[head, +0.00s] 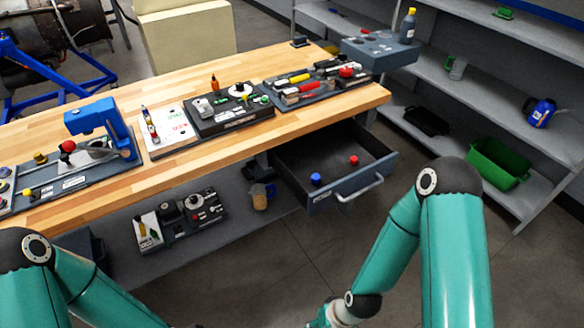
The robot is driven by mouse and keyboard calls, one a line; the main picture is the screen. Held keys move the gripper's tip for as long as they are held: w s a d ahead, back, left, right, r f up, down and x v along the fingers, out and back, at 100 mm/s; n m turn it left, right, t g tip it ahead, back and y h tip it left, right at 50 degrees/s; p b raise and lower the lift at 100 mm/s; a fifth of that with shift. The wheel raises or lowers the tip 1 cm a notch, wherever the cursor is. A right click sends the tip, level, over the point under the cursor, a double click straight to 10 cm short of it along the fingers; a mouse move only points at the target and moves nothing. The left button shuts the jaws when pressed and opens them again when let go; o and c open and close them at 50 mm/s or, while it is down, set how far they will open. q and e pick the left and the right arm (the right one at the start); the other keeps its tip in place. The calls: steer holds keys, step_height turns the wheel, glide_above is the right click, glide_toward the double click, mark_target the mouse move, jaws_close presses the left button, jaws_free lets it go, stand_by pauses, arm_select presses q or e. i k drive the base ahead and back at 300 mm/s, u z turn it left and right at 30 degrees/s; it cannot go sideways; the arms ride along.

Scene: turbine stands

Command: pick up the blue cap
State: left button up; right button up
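The blue cap (316,180) sits inside the open drawer (318,205), near its front left corner. A small red cap (354,160) is in the same drawer, farther right and apart from the blue one. My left arm enters at the lower left, and its gripper is outside the picture. My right arm comes from the lower right and bends down in front of the drawer to the bottom edge. Its gripper is cut off below, so its state is hidden. Nothing is touching the blue cap.
The drawer's handle (360,189) faces me. The wooden workbench (215,150) above holds trays of tools and a blue clamp-like device (100,120). A lower shelf (245,232) carries more parts. Grey shelving (470,120) with a green bin (497,164) stands at right.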

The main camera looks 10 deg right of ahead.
mark_target(315, 178)
steer(key=z, duration=0.2)
steer(key=i, duration=1)
steer(key=z, duration=0.9)
